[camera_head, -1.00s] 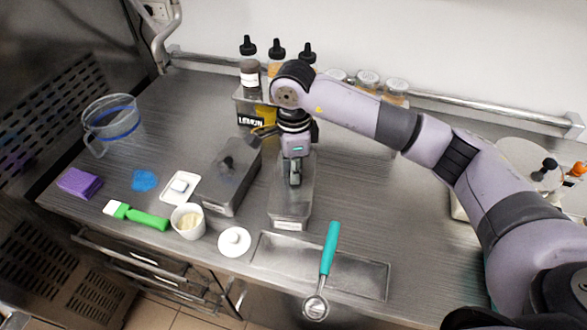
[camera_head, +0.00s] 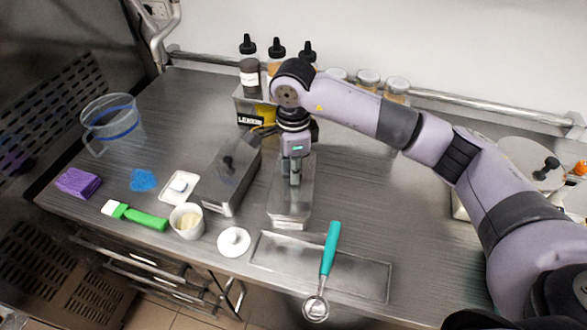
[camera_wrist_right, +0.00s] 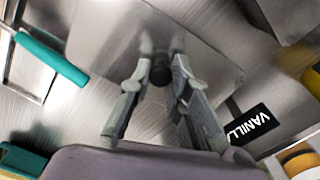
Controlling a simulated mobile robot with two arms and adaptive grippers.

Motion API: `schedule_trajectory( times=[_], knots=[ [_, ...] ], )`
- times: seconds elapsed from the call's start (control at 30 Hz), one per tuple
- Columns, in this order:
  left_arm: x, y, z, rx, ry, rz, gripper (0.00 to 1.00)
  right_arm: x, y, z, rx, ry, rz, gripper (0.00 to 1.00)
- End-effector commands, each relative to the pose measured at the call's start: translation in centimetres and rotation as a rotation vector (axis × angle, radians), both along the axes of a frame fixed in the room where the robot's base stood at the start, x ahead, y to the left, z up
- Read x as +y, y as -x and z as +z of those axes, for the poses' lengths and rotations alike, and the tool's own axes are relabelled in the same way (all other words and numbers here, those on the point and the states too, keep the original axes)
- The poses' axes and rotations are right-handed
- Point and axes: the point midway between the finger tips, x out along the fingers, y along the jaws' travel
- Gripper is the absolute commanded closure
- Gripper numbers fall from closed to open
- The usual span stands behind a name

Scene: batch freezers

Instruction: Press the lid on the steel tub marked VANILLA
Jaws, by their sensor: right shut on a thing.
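My right gripper (camera_head: 295,178) points down over a steel tub (camera_head: 287,220) at the middle of the counter. In the right wrist view, the gripper (camera_wrist_right: 160,92) is shut on the black knob (camera_wrist_right: 161,72) of a flat, squarish steel lid (camera_wrist_right: 120,35). The lid (camera_head: 304,200) is over the tub; I cannot tell whether it is fully seated. A black label reading VANILLA (camera_wrist_right: 255,128) shows beside the lid in the right wrist view. The tub's small front label is too small to read. My left gripper is not in view.
Another lidded steel tub (camera_head: 225,180) stands close on the left. A rack labelled LEMON (camera_head: 250,120) with bottles is behind. A white cup (camera_head: 187,220), white round lid (camera_head: 234,241), green brush (camera_head: 140,216) and teal-handled scoop (camera_head: 329,250) lie in front.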

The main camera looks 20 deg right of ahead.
Motion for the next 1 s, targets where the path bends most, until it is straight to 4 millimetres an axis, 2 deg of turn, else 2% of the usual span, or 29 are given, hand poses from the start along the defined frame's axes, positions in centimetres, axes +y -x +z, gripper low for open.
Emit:
schedule_trajectory(
  times=[0.4, 0.43, 0.5, 0.77, 1.0],
  knots=[
    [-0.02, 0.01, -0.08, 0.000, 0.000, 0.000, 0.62, -0.01, 0.00, 0.01, 0.000, 0.000, 0.000, 1.00],
    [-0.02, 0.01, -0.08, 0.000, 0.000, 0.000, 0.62, -0.01, 0.00, 0.01, 0.000, 0.000, 0.000, 0.82],
    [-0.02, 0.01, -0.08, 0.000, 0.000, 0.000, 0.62, -0.01, 0.00, 0.01, 0.000, 0.000, 0.000, 0.77],
    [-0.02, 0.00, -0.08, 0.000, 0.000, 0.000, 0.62, 0.00, 0.00, 0.00, 0.000, 0.000, 0.000, 0.60],
    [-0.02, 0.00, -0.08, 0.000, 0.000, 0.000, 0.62, 0.00, 0.00, -0.01, 0.000, 0.001, 0.000, 0.58]
  ],
)
